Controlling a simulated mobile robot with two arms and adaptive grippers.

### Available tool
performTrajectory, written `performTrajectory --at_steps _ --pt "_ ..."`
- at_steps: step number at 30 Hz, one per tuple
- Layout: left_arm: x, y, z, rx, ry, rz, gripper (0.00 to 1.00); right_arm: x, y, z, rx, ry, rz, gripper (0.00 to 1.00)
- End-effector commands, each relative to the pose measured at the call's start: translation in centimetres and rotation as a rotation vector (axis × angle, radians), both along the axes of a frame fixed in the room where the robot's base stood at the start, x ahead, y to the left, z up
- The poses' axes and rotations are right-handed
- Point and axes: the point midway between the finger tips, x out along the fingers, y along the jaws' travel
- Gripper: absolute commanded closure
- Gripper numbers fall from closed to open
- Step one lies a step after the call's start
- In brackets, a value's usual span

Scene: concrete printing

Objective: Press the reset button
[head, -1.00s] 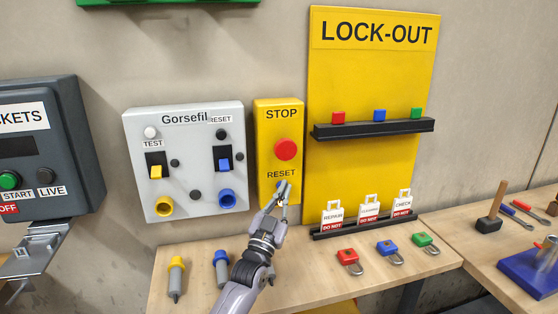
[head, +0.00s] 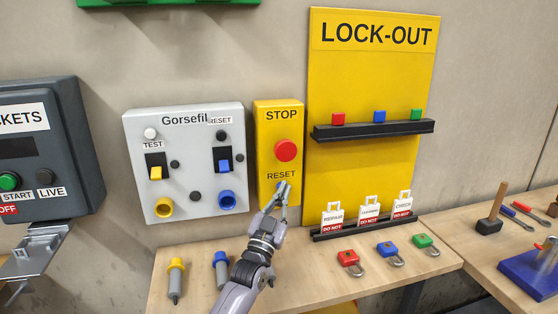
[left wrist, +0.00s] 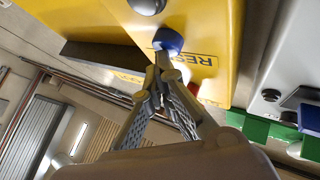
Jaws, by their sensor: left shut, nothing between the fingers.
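The yellow STOP/RESET box (head: 265,150) hangs on the wall, with a red stop button (head: 286,150) and the word RESET below it. The blue reset button (left wrist: 168,40) shows in the left wrist view beside the RESET lettering; in the head view my gripper mostly covers it. My left gripper (head: 283,187) is shut and empty, with its tips at the reset button. In the left wrist view its fingertips (left wrist: 164,62) overlap the button's lower edge; I cannot tell whether they touch it. My right gripper is not in view.
A grey Gorsefil panel (head: 185,190) is left of the box. The yellow lock-out board (head: 370,85) is close on the right, with tags and padlocks (head: 349,260) below. The wooden table (head: 320,285) lies under my left arm, with two plugs (head: 176,280) at left.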

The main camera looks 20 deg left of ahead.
Motion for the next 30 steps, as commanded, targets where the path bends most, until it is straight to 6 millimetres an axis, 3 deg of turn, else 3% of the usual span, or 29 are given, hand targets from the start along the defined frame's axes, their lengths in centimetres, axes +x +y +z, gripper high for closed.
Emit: performTrajectory --at_steps 17,30 --pt "-1.1 -0.8 0.1 0.000 0.001 0.000 1.00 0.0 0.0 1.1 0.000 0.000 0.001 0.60" --pt "-4.6 -3.1 0.2 -0.002 0.002 -0.001 1.00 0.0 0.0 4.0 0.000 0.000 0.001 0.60"
